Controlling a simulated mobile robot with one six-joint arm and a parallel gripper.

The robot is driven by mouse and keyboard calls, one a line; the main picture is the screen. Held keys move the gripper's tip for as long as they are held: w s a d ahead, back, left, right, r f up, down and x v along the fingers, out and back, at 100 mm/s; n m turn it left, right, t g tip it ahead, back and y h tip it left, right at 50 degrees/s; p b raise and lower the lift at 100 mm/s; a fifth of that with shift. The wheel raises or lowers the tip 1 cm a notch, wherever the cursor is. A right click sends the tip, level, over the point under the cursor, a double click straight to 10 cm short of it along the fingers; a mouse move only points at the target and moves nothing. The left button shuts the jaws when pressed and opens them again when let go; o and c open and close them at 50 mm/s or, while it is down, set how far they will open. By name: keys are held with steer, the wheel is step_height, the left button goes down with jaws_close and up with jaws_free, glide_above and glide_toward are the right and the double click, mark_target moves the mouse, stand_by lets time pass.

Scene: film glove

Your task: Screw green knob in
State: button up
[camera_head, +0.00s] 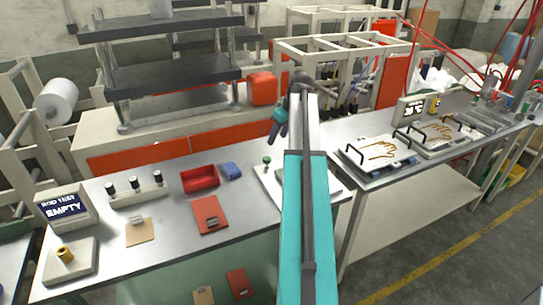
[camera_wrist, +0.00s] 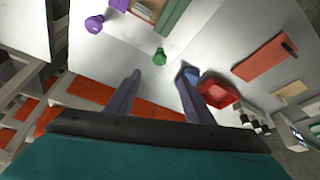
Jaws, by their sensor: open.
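The small green knob (camera_head: 267,161) stands on the white board (camera_head: 268,182) near the middle of the long table. It also shows in the wrist view (camera_wrist: 160,56), beyond and between my fingertips and apart from them. My gripper (camera_head: 278,127) is in the air, above and behind the knob in the head view. In the wrist view its two fingers (camera_wrist: 161,75) are spread with nothing between them. A purple knob (camera_wrist: 93,24) lies to the left of the green knob in the wrist view. My arm covers part of the board in the head view.
A blue block (camera_head: 231,170) and a red bin (camera_head: 199,179) sit left of the board. A red plate (camera_head: 210,215) lies nearer the front. A press (camera_head: 165,75) and an orange-red box (camera_head: 262,88) stand behind. Glove forms (camera_head: 379,150) lie on the right table.

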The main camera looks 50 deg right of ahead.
mark_target(268, 159)
steer(key=shift+f, duration=0.1)
steer(key=shift+p+x, duration=2.25)
steer(key=shift+x, duration=4.6)
